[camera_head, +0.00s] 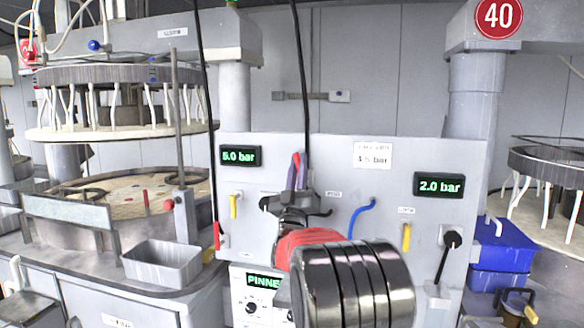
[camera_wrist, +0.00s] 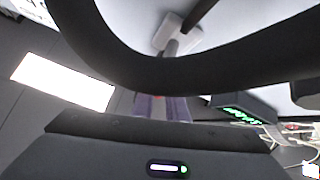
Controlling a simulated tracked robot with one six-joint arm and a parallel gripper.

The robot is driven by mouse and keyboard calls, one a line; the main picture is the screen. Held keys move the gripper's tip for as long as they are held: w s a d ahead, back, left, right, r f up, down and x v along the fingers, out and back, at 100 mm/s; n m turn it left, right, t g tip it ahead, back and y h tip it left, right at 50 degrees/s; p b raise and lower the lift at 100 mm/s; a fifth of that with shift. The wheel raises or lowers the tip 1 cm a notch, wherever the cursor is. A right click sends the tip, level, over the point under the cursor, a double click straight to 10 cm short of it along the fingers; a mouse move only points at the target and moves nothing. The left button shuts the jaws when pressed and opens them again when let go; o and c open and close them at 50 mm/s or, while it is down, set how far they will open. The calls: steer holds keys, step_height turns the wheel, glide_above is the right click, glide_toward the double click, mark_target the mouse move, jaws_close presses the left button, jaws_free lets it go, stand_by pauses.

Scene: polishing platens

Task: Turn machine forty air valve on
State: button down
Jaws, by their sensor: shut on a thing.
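My gripper (camera_head: 298,171) reaches up in front of the light grey panel (camera_head: 268,148). Two purple strips, which look like its fingers, close around a narrow red piece (camera_head: 296,159), apparently a valve lever. The red 40 sign (camera_head: 498,16) hangs at the upper right. The lever's exact angle cannot be told.
The panel carries a 5.0 bar display (camera_head: 239,156), a 2.0 bar display (camera_head: 439,186), yellow handles (camera_head: 234,206) (camera_head: 407,237) and a blue handle (camera_head: 361,216). A black hose (camera_head: 302,80) hangs close to my gripper. A grey bin (camera_head: 162,265) stands left, blue bins (camera_head: 500,247) right.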

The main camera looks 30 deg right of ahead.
steer(key=shift+s+d+r+m+g+h, duration=0.15)
steer(key=shift+m+g+h, duration=0.65)
steer(key=shift+m+g, duration=0.4)
steer(key=shift+s+d+m+g+h, duration=0.1)
steer(key=shift+s+m+g+h, duration=0.1)
steer(key=shift+m+g+h, duration=0.95)
steer(key=shift+s+d+r+m+g+h, duration=0.15)
steer(key=shift+m+g+h, duration=0.45)
steer(key=shift+m, duration=1.05)
steer(key=c, duration=1.7)
jaws_free()
steer(key=shift+f, duration=0.1)
steer(key=shift+c, duration=0.2)
steer(key=shift+s+f, duration=0.1)
steer(key=shift+f, duration=0.05)
steer(key=shift+a+f, duration=0.35)
steer(key=shift+f, duration=0.15)
steer(key=v, duration=0.6)
steer(key=shift+s+a, duration=0.15)
steer(key=shift+a, duration=0.2)
steer(key=shift+f, duration=0.1)
